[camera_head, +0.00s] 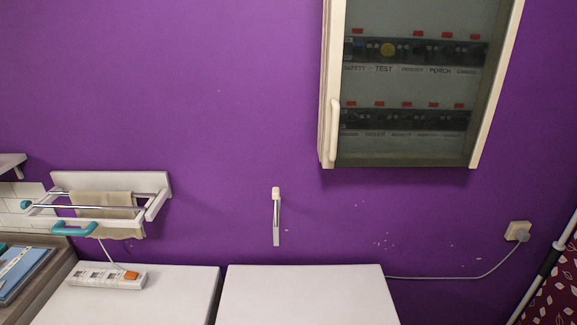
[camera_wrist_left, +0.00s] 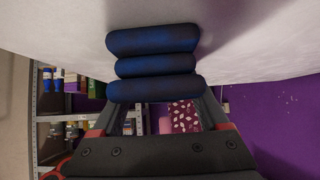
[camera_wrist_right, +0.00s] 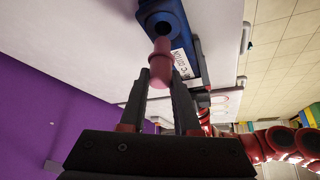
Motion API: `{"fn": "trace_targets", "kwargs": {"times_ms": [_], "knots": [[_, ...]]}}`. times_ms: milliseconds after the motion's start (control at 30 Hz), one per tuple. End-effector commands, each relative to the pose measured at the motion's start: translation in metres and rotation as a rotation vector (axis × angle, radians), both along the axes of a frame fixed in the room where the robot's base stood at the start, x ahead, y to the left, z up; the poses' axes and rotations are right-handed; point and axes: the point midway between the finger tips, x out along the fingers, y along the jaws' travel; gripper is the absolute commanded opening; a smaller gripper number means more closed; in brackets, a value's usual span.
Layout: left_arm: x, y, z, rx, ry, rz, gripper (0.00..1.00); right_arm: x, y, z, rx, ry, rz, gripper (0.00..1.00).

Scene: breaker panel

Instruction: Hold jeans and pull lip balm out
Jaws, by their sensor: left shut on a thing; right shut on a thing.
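The jeans (camera_wrist_left: 152,67) appear in the left wrist view as dark blue, thick rounded rolls against a pale surface. My left gripper (camera_wrist_left: 160,104) is shut on their near roll. The jeans (camera_wrist_right: 189,35) also show in the right wrist view as a blue body with a dark round opening. The pink lip balm (camera_wrist_right: 160,70) is between the fingers of my right gripper (camera_wrist_right: 162,84), which is shut on it. Its narrower far end overlaps the blue body just below the opening. I cannot tell whether any of it is inside. Neither gripper shows in the head view.
A white label (camera_wrist_right: 182,64) is beside the lip balm. In the head view, white counters (camera_head: 305,290) stand along the purple wall, with a power strip (camera_head: 108,276), a towel rack (camera_head: 110,190) and a breaker cabinet (camera_head: 425,80) above. The right counter top is clear where visible.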

Motion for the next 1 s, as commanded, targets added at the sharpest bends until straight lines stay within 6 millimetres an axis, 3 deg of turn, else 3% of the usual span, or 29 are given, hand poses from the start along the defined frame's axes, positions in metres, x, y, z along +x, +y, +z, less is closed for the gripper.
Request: {"fn": "trace_targets", "kwargs": {"times_ms": [300,333,433,767,1000], "knots": [[0.0,0.0,0.001,-0.001,-0.001,0.0,0.11,0.0,0.0,0.0,0.0,0.0,0.001,0.0],[0.0,0.0,0.001,-0.001,-0.001,0.0,0.83,0.0,0.0,0.0,0.0,0.0,0.001,0.0],[0.0,0.0,0.0,-0.001,0.0,0.0,1.0,0.0,0.0,0.0,0.001,-0.001,0.001,0.0],[0.001,0.005,0.005,0.0,-0.001,0.002,1.0,0.0,0.0,0.0,0.0,0.0,0.001,0.0],[0.002,0.043,0.033,0.0,-0.003,0.005,1.0,0.0,0.0,0.0,0.0,0.0,0.001,0.0]]}}
